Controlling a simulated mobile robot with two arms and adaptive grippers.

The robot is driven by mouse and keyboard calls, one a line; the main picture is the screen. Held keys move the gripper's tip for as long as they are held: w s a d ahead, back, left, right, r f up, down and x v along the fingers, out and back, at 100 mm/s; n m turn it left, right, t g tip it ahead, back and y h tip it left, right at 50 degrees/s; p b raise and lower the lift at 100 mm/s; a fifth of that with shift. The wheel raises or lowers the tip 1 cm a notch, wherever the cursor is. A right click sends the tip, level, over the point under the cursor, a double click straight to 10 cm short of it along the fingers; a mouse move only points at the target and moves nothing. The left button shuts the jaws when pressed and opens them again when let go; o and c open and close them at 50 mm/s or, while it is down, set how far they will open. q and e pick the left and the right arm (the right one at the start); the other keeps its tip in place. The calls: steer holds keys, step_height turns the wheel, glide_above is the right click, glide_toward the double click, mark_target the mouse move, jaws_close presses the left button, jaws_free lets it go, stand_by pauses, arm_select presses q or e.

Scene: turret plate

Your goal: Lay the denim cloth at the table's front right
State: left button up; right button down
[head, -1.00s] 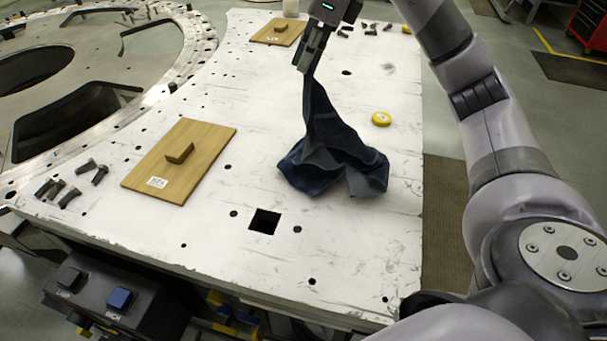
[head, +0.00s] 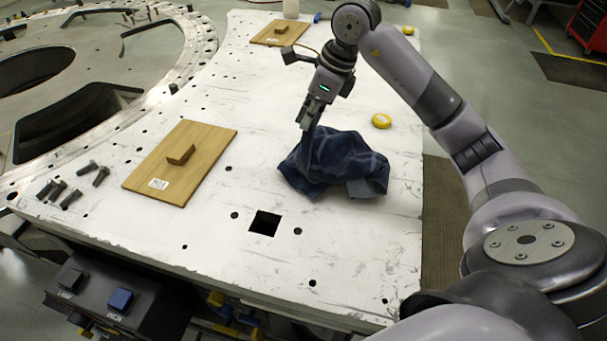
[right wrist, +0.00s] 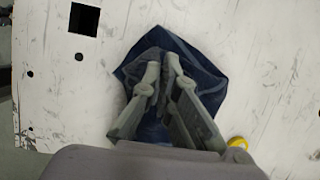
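The dark blue denim cloth (head: 340,165) lies in a crumpled heap on the white plate table, right of centre in the head view. Its top left part rises to my right gripper (head: 305,122), which points down at it. In the right wrist view the fingers of my right gripper (right wrist: 163,66) come together at their tips over the cloth (right wrist: 205,85), with a fold pinched between them. The cloth spreads around and below the fingers. My left gripper is not in view.
A wooden board with a handle (head: 205,140) lies to the left, with several dark bolts (head: 72,192) beside it. A yellow round object (head: 381,121) lies just behind the cloth. A square hole (head: 265,222) is in front. The plate's front right (head: 350,260) is clear.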

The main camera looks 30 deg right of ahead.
step_height(320, 180, down, 7)
steer(key=p, duration=0.1)
steer(key=c, duration=2.4)
jaws_free()
steer(key=c, duration=1.2)
jaws_free()
steer(key=shift+r, duration=0.1)
steer(key=shift+r, duration=0.1)
steer(key=v, duration=1.2)
